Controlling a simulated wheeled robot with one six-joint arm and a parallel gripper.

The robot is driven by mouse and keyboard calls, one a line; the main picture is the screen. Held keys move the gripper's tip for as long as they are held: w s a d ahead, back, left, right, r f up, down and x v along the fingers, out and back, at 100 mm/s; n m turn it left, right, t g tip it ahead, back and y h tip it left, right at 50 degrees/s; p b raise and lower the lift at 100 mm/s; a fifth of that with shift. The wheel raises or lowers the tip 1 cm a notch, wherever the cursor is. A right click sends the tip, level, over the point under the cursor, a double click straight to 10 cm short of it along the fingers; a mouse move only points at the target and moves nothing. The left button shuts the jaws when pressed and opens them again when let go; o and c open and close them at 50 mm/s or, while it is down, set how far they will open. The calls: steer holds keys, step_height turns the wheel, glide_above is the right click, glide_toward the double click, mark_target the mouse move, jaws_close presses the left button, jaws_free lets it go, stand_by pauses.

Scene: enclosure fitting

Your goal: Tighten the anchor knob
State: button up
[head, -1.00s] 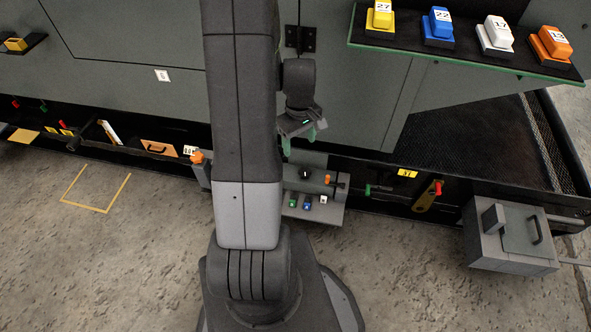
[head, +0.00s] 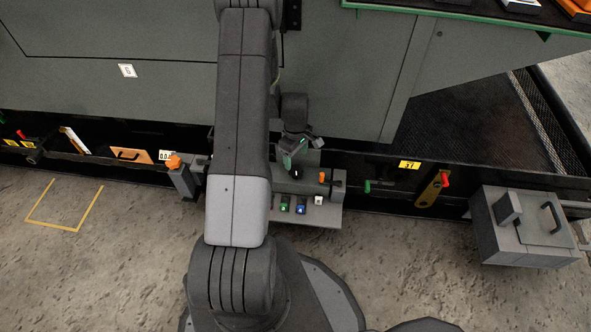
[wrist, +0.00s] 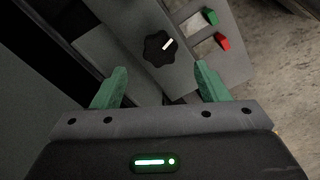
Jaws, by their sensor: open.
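A black lobed knob (wrist: 160,48) with a white pointer mark sits on a grey panel in the wrist view. I take it for the anchor knob. My gripper (wrist: 160,72) is open, its two green fingers apart, with nothing between them. The knob appears just beyond the fingertips, roughly centred between them and apart from both. In the head view my gripper (head: 296,158) hangs over the back of a small grey console (head: 325,215), and the knob there is mostly hidden by the fingers.
Green (head: 284,204), blue (head: 300,206) and white (head: 318,201) buttons line the console front. An orange-tipped part (head: 322,177) stands at its right. A grey handled box (head: 525,228) is farther right. The wrist view shows green (wrist: 211,16) and red (wrist: 222,41) pieces beside the knob.

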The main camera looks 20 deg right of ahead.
mark_target(296, 170)
step_height(296, 170, down, 7)
steer(key=shift+r+b, duration=0.15)
steer(key=shift+b, duration=0.55)
steer(key=c, duration=1)
